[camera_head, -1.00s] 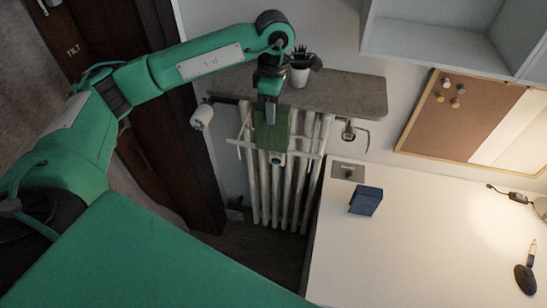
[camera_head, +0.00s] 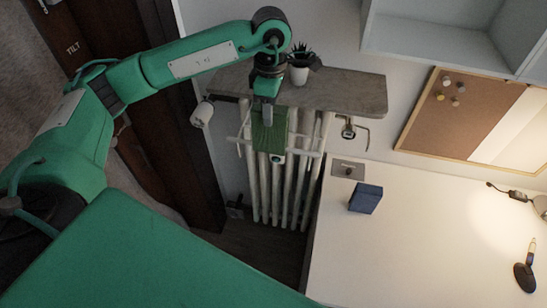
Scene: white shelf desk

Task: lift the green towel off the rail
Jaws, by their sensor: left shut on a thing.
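The green towel (camera_head: 269,136) hangs at the white rail (camera_head: 304,152) in front of the radiator, below the grey-brown shelf. My left gripper (camera_head: 266,112) points down at the towel's upper part and is shut on it. The fingertips partly cover the towel's top, so I cannot tell whether the cloth still touches the rail. My right gripper is not in view.
A potted plant (camera_head: 299,72) stands on the shelf (camera_head: 345,90) close beside my left wrist. The white radiator (camera_head: 278,195) is behind the towel. A white desk (camera_head: 400,235) with a dark blue box (camera_head: 365,199) lies to the right.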

